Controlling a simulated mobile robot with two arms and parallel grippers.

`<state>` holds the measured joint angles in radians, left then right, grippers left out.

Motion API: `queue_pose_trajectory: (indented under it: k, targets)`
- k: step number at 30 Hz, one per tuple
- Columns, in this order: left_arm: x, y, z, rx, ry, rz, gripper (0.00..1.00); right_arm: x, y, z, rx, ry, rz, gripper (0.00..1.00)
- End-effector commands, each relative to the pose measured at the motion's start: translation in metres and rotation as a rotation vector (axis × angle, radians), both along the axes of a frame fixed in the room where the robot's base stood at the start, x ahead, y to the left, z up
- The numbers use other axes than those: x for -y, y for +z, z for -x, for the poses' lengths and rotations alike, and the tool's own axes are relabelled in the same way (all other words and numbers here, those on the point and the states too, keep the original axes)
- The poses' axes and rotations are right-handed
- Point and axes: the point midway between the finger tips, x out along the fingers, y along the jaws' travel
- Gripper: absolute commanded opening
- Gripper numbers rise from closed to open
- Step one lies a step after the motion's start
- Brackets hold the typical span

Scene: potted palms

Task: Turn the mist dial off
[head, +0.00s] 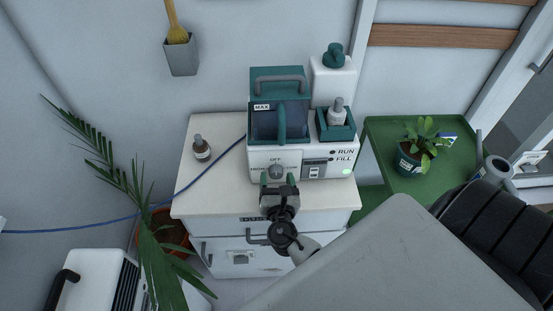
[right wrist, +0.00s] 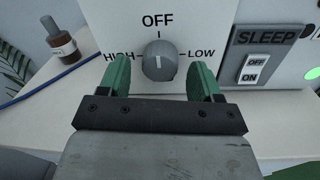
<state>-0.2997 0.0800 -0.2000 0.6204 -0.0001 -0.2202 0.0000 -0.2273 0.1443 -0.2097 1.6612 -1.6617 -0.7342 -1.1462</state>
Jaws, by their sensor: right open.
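The mist dial (right wrist: 159,60) is a round grey knob on the white front panel of the humidifier (head: 318,158). OFF is printed above it, HIGH to its left and LOW to its right. A pale mark on the knob's face looks roughly upright, towards the OFF tick. In the head view the dial (head: 276,171) shows just beyond my right gripper (head: 277,181). My right gripper's green fingers (right wrist: 160,78) are open, one on each side of the dial, with gaps visible. Contact cannot be told. My left gripper is not in view.
A SLEEP rocker switch (right wrist: 254,69) and a lit green lamp (head: 347,171) are right of the dial. A brown bottle (head: 201,148) stands on the white cabinet top (head: 210,190), near a blue cord (head: 215,168). A green side table (head: 385,135) holds a potted plant (head: 408,162).

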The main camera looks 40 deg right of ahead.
Motion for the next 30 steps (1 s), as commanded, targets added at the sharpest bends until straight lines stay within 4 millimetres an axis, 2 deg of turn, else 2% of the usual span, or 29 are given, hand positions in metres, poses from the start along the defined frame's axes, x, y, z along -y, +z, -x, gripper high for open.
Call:
queue_pose_trajectory:
  k: [9,15,19,30]
  targets:
    - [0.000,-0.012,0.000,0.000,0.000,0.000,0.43,-0.030,-0.004,0.056,-0.004,0.001,-0.002,0.65]
    - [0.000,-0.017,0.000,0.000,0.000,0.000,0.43,-0.043,-0.002,0.080,-0.004,0.001,-0.001,0.65]
    - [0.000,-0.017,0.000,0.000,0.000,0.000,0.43,-0.046,-0.001,0.086,-0.003,0.000,-0.001,0.65]
    - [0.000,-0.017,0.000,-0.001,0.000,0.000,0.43,-0.047,-0.001,0.087,-0.002,-0.001,0.000,0.65]
